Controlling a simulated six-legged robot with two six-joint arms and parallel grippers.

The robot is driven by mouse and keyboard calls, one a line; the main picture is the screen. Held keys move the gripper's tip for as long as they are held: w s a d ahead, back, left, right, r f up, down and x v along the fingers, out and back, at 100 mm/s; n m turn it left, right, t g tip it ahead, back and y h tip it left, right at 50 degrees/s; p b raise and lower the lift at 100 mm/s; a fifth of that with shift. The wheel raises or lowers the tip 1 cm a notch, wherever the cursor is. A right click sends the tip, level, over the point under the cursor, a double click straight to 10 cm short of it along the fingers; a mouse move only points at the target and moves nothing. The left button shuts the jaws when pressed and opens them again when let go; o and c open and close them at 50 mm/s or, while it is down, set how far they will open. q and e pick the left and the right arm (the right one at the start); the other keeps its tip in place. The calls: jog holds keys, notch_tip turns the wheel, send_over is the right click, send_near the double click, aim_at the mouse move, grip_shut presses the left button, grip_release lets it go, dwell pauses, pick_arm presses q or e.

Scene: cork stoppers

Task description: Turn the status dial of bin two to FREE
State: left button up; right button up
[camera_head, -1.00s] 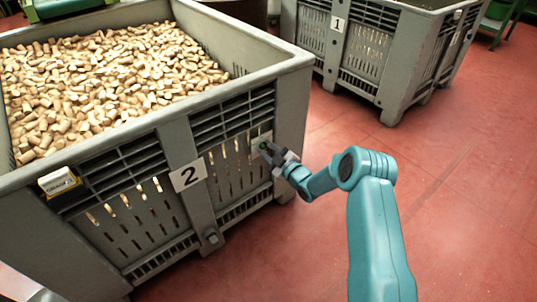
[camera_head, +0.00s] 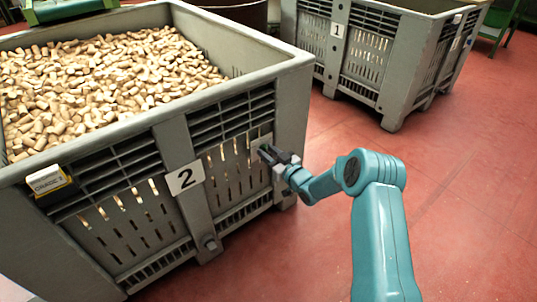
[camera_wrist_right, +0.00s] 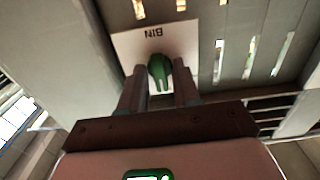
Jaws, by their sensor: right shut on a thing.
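Bin two (camera_head: 190,179) is the large grey slatted crate at the left, marked with a white "2" label. Its status dial is a green knob (camera_wrist_right: 160,73) on a pale plate (camera_wrist_right: 188,38), where the word "BIN" shows upside down in the right wrist view. In the head view the plate (camera_head: 262,141) sits on the bin's front, right of the number. My right gripper (camera_head: 267,153) is at the plate. In the wrist view its fingers (camera_wrist_right: 160,82) are shut on the knob, one on each side. The dial's other markings are hidden or unreadable. My left gripper is out of view.
Bin two is full of cork stoppers (camera_head: 110,85). A small grade tag (camera_head: 47,181) hangs on its front rim at the left. Another grey bin, marked "1" (camera_head: 337,31), stands behind at the right. The red floor (camera_head: 470,200) at the right is clear.

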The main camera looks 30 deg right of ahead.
jog(key=shift+f, duration=0.1)
dwell(0.4)
jog(key=o, duration=0.7)
jog(key=shift+o, duration=0.2)
jog(key=shift+s, duration=0.3)
jog(key=s+d+p, duration=0.1)
jog(key=s+p, duration=0.3)
jog(key=s, duration=1.1)
jog(key=shift+s+d, duration=0.15)
jog(key=shift+s, duration=0.2)
